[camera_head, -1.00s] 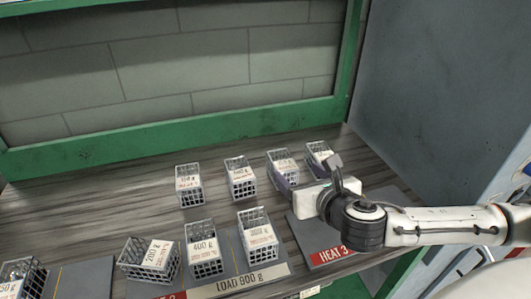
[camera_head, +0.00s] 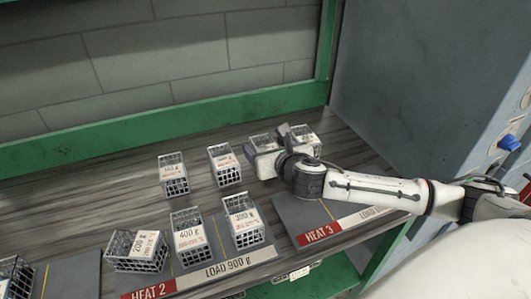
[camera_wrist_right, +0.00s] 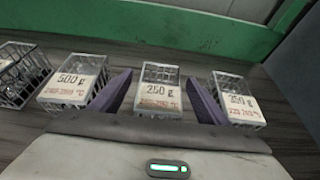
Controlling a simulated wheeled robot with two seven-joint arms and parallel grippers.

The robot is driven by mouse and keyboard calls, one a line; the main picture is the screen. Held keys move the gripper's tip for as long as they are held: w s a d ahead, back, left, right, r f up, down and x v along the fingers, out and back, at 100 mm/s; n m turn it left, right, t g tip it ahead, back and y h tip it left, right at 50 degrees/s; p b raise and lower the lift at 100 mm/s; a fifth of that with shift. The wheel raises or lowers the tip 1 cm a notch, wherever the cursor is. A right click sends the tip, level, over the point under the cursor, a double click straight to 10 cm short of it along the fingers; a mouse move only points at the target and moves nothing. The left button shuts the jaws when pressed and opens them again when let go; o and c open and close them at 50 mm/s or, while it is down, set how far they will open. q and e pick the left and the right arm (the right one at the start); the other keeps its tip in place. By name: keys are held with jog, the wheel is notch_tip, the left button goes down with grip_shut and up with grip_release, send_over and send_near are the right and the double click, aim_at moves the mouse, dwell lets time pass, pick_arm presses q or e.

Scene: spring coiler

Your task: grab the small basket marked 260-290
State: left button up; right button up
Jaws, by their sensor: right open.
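My right gripper (camera_head: 266,142) reaches over the shelf to the back row of small wire baskets. In the right wrist view it is open (camera_wrist_right: 160,78), its two purple fingers on either side of a basket labelled 250 g (camera_wrist_right: 160,99). The red temperature line on that label is too small to read surely. The same basket shows partly behind the gripper in the head view (camera_head: 262,140). A 500 g basket (camera_wrist_right: 73,86) stands left of the fingers, and a basket that seems marked 350 g (camera_wrist_right: 238,103) stands to the right. My left gripper is not in view.
Front baskets labelled 400 g (camera_head: 187,237) and 300 g (camera_head: 242,221) and a turned basket (camera_head: 137,250) stand on the HEAT 2 plate (camera_head: 218,232). The HEAT 3 plate (camera_head: 295,215) looks bare beneath my arm. A green rail (camera_head: 150,123) and grey wall close the back.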

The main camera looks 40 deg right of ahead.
jog(key=c, duration=1.3)
